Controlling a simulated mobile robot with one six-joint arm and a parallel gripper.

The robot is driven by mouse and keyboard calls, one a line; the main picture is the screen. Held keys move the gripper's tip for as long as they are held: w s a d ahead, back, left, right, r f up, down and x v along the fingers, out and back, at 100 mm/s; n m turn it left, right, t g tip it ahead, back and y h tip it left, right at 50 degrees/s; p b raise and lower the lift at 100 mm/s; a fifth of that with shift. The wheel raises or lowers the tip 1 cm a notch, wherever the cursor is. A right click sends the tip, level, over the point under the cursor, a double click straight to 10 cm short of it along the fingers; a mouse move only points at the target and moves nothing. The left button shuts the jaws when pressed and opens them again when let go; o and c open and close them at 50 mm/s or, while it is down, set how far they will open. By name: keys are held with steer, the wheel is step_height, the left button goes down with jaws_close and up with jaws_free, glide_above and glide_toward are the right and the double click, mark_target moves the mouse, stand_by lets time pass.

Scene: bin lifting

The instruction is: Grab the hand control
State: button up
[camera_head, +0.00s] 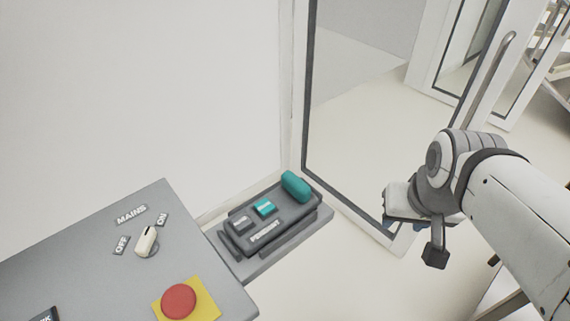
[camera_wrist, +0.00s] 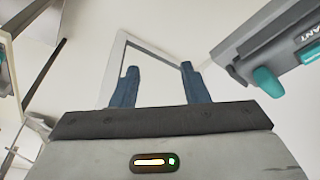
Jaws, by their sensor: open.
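The hand control (camera_head: 268,222) is a dark grey pendant lettered "PENDANT", with a teal button and a teal rounded end piece. It rests on a grey shelf (camera_head: 285,252) beside the control panel in the head view. In the wrist view the hand control (camera_wrist: 275,48) shows at the upper right, partly cut off by the edge. My gripper (camera_wrist: 157,85) has two blue fingers standing apart with nothing between them. In the head view my gripper is mostly hidden behind my wrist, to the right of the hand control and clear of it.
A grey panel (camera_head: 100,255) at lower left carries a mains switch (camera_head: 146,240) and a red button (camera_head: 179,301) on a yellow plate. A dark-framed glass door (camera_head: 308,80) stands behind the shelf. Another door with a long handle (camera_head: 490,75) is at upper right.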

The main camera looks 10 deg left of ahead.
mark_target(272, 205)
steer(key=shift+o, duration=0.7)
steer(key=shift+w+a+r, duration=0.1)
steer(key=shift+w+a, duration=0.15)
steer(key=shift+a, duration=0.1)
steer(key=o, duration=0.6)
steer(key=w+a+r+m+g, duration=0.1)
steer(key=w+a+m, duration=0.3)
steer(key=a, duration=0.7)
steer(key=shift+w+r+g+y+p, duration=0.3)
steer(key=shift+w+g+p, duration=0.25)
steer(key=shift+w, duration=0.25)
steer(key=o, duration=0.5)
steer(key=a+m, duration=0.1)
steer(key=a, duration=0.3)
steer(key=a+m+g, duration=0.1)
steer(key=a, duration=0.4)
steer(key=a+f+m, duration=0.1)
steer(key=a+m, duration=0.1)
steer(key=a, duration=0.2)
steer(key=shift+w+a+f, duration=0.1)
steer(key=shift+a, duration=0.1)
steer(key=shift+a+f, duration=0.15)
steer(key=shift+f, duration=0.15)
steer(key=f, duration=0.2)
steer(key=f+p, duration=0.1)
steer(key=f, duration=0.1)
steer(key=f+p, duration=0.1)
steer(key=f, duration=0.2)
steer(key=shift+d+f, duration=0.1)
steer(key=shift+d, duration=0.2)
